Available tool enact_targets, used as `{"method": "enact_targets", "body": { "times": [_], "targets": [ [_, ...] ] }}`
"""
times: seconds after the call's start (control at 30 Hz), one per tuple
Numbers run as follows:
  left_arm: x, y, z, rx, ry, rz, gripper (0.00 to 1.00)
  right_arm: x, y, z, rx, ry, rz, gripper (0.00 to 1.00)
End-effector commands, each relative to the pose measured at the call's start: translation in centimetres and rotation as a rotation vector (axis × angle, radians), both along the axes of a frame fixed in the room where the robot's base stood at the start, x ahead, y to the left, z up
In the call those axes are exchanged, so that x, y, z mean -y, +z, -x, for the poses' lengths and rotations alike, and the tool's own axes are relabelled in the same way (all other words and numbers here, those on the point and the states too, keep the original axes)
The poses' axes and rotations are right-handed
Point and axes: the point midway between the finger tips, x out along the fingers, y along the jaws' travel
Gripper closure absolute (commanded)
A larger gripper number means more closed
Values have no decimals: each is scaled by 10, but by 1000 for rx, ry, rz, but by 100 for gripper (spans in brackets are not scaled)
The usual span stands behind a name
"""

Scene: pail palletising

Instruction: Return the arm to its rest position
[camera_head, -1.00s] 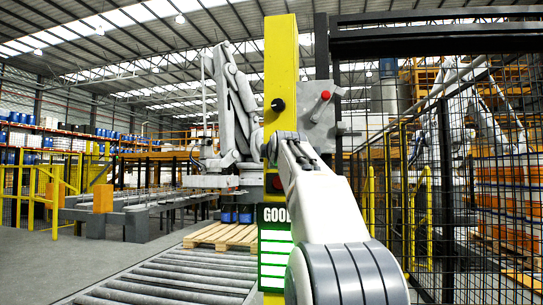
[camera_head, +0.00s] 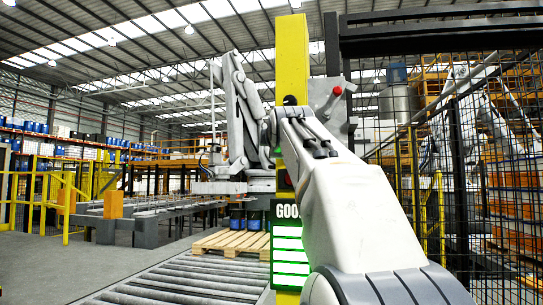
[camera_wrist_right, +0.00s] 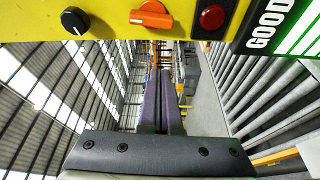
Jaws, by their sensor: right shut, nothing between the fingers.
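My right arm (camera_head: 352,205) is white and reaches from the bottom right up to the yellow control post (camera_head: 292,60) in the head view. Its gripper is hidden there behind the arm. In the right wrist view the dark fingers of my right gripper (camera_wrist_right: 165,85) are together and empty, pointing into open space beside the post. The post's yellow panel (camera_wrist_right: 105,15) crosses the top of that view, apart from the fingers as far as I can tell. It carries a black knob (camera_wrist_right: 75,20), an orange switch (camera_wrist_right: 152,14) and a red button (camera_wrist_right: 211,17). My left gripper is not in view.
A roller conveyor (camera_head: 180,283) runs beside the post, with a wooden pallet (camera_head: 230,243) and blue pails (camera_head: 254,219) on it. A large grey robot (camera_head: 240,110) stands behind. Black mesh fencing (camera_head: 465,190) closes off the right. The left floor is clear.

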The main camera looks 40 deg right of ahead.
Motion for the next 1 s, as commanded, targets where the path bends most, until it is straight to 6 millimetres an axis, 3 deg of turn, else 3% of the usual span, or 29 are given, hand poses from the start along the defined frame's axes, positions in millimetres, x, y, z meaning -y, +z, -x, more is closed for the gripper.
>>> {"method": "enact_targets", "body": {
  "times": [0.73,0.87,1.0],
  "targets": [
    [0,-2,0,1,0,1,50,-8,-5,1,-7,12,-16,100],
    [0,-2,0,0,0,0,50,-33,-38,-20,-37,78,-117,100],
    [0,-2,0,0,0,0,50,-93,-107,-49,-122,195,-331,100]
  ]
}}
